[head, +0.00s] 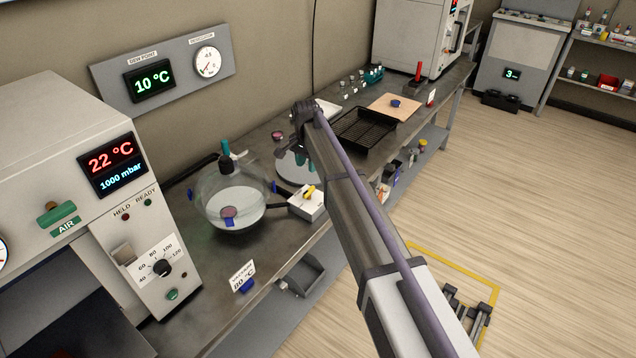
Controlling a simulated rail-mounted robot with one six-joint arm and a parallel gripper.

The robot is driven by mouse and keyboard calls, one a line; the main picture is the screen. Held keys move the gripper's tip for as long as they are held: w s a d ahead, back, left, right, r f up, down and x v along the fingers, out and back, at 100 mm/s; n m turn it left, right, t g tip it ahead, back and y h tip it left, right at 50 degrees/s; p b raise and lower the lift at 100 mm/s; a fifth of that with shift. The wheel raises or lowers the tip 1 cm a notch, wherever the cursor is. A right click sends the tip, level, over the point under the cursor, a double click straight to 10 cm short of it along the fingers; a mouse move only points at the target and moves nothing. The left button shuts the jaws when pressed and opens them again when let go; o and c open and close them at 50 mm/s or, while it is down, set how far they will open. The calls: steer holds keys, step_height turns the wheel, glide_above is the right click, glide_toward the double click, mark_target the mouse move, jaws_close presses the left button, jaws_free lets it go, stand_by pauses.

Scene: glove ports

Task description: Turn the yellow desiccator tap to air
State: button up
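The yellow tap (309,191) sits on top of a small white block (307,207) on the bench, just right of the glass desiccator (215,192). A dark tube runs between the desiccator and the block. The desiccator is a clear round vessel with a dark knob on its lid and a pinkish item inside. My gripper (283,156) is above the bench, beyond the tap and up from it in the picture, apart from it. My own arm partly covers it, and its fingers are too small and dark to read.
A grey round plate (297,168) lies under my gripper. A black rack tray (363,129) and a tan board (395,107) are further along the bench (262,268). A grey oven-like unit (110,200) stands at left. A wall panel holds the desiccator gauge (207,62).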

mark_target(309, 189)
step_height(309, 189, down, 11)
steer(key=b, duration=1.1)
steer(key=shift+w+d+f, duration=0.1)
steer(key=shift+d, duration=0.05)
jaws_close()
